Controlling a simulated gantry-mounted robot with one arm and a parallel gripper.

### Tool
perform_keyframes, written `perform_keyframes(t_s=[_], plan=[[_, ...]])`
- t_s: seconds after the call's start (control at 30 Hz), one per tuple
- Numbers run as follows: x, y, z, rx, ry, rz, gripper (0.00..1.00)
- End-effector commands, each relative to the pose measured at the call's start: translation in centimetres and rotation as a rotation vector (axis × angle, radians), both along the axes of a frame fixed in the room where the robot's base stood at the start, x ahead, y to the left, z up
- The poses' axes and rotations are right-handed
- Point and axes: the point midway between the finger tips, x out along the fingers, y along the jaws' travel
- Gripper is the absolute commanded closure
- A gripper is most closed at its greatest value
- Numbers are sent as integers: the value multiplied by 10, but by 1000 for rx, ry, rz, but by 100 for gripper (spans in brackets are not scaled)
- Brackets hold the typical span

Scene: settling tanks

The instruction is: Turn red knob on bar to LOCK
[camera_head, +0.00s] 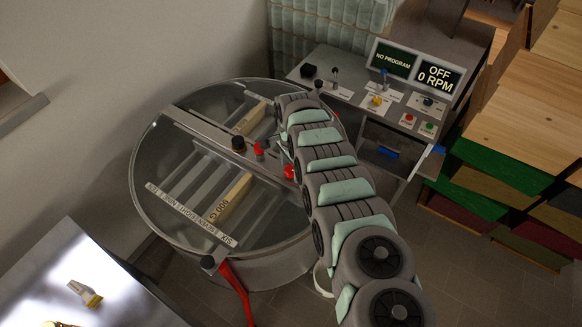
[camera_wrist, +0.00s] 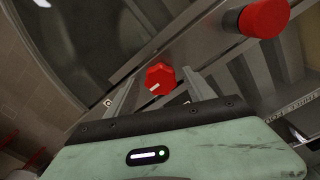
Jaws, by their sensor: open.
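In the wrist view the red knob (camera_wrist: 160,76) is a faceted cap with a short white mark near its lower edge. It sits on the grey metal bar (camera_wrist: 190,38). My gripper (camera_wrist: 158,95) is open, its two fingers pointing toward the knob, one on each side in the picture. I cannot tell whether they touch it. No LOCK lettering is readable. In the head view the bar (camera_head: 200,126) spans the round glass-topped tank (camera_head: 150,200). Two red parts show there, one left (camera_head: 258,150) and one right (camera_head: 289,172). My arm largely hides the gripper.
A red cylinder with a dark collar (camera_wrist: 264,18) stands close by at the upper right in the wrist view. A black knob (camera_head: 238,144) is on the bar. A control panel (camera_head: 345,90) stands behind, its displays reading NO PROGRAM and OFF 0 RPM. Wooden crates (camera_head: 520,120) are at right.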

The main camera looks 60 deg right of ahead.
Motion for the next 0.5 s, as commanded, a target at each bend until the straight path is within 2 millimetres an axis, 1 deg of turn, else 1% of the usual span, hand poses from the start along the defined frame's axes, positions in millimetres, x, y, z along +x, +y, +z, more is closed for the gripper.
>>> perform_keyframes(t_s=[0.2, 0.5], plan=[[0, 0, 0, -1, -1, 1, 37], [1, 0, 0, -1, -1, 1, 62]])
